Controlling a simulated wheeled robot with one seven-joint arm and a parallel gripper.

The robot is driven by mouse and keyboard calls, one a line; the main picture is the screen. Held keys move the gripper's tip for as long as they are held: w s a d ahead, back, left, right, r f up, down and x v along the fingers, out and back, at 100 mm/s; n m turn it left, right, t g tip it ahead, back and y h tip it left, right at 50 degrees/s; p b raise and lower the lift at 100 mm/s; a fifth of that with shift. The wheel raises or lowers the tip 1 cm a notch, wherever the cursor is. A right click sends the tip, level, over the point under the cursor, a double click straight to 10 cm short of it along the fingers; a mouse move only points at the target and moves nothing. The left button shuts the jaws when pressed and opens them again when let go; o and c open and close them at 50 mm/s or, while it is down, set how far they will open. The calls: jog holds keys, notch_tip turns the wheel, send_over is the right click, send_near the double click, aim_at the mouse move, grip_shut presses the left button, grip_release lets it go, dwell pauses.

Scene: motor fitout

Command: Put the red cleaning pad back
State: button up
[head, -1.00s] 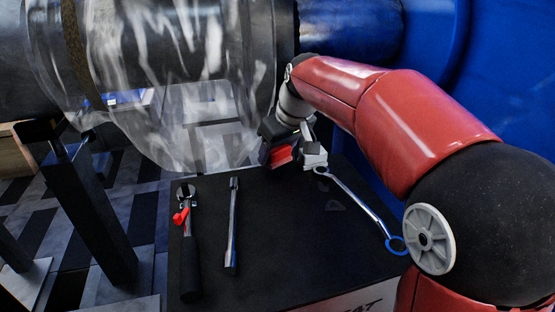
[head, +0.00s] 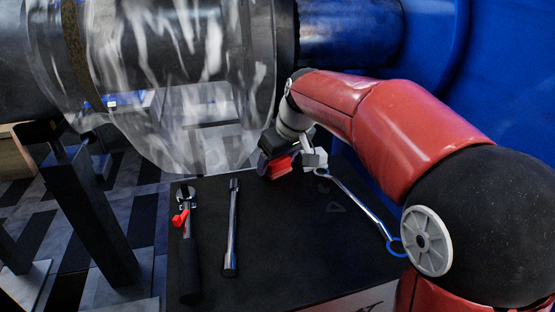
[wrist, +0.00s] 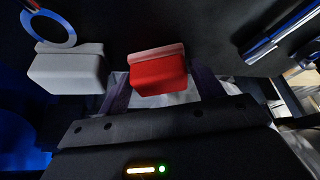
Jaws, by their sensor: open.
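The red cleaning pad (head: 279,168) is at the far end of the black worktop, under my gripper (head: 277,157). In the wrist view the red pad (wrist: 158,74) shows between the two spread fingers of my gripper (wrist: 162,88), with a small gap visible on each side. A similar grey-white pad (wrist: 66,72) sits beside it, outside the fingers; it also shows in the head view (head: 314,159). Whether the red pad rests fully on the surface is hidden by the gripper in the head view.
The black worktop (head: 285,245) holds a ratchet with a red part (head: 188,245), a metal bar tool (head: 232,230) and a wrench with a blue ring (head: 360,205). A large clear-covered cylinder (head: 170,70) hangs close behind. A blue housing (head: 500,70) stands at right.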

jog(key=v, duration=1.2)
jog(key=shift+p, duration=0.45)
